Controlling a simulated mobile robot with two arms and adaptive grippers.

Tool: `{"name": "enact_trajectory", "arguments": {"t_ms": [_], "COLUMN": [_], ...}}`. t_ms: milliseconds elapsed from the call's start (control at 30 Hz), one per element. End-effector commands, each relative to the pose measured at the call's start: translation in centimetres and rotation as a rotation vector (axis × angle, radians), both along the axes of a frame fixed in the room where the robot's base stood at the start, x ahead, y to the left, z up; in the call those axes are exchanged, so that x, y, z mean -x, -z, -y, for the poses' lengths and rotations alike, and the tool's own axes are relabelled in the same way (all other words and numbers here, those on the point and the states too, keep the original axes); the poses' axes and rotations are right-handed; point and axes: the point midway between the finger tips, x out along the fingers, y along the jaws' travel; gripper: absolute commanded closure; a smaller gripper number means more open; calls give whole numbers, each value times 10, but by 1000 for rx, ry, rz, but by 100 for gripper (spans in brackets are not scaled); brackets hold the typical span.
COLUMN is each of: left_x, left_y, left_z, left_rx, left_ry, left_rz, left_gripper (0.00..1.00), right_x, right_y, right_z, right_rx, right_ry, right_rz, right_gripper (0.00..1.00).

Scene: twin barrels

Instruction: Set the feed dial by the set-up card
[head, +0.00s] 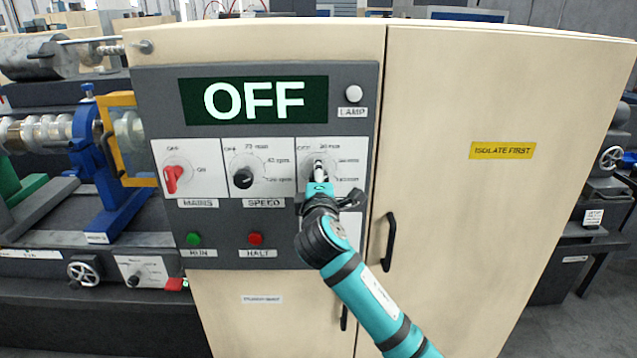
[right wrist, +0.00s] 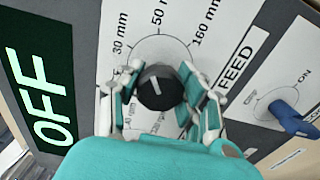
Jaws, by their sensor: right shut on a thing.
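The feed dial (right wrist: 158,87) is a black knob with a white line, on a white plate marked FEED. In the right wrist view the line points roughly toward the 50 mm mark; its exact setting I cannot tell. Labels 30 mm, 50 mm and 160 mm show; the left side of the scale is partly covered. My right gripper (right wrist: 160,98) is shut on the feed dial, a finger on each side. In the head view the gripper (head: 319,180) covers most of the dial. No set-up card is readable. My left gripper is not in view.
The panel display (head: 254,100) reads OFF. The red mains switch (head: 171,178) and black speed dial (head: 243,178) are left of the feed dial. A blue OFF/ON knob (right wrist: 292,117) is near FEED. Below are a green button (head: 194,239), red button (head: 255,239) and black handle (head: 389,242).

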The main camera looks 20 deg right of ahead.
Motion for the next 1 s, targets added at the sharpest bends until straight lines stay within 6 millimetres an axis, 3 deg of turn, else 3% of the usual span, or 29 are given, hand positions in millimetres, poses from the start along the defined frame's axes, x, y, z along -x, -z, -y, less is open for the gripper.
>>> {"name": "enact_trajectory", "arguments": {"t_ms": [400, 1000], "left_x": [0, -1], "left_y": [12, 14], "left_z": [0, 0], "left_rx": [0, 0], "left_ry": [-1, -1], "left_rz": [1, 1], "left_gripper": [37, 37], "right_x": [0, 0], "right_y": [4, 4], "right_z": [-1, 0], "right_rx": [-216, -256], "right_ry": [0, 1], "right_rz": [56, 65], "right_gripper": [96, 96]}}
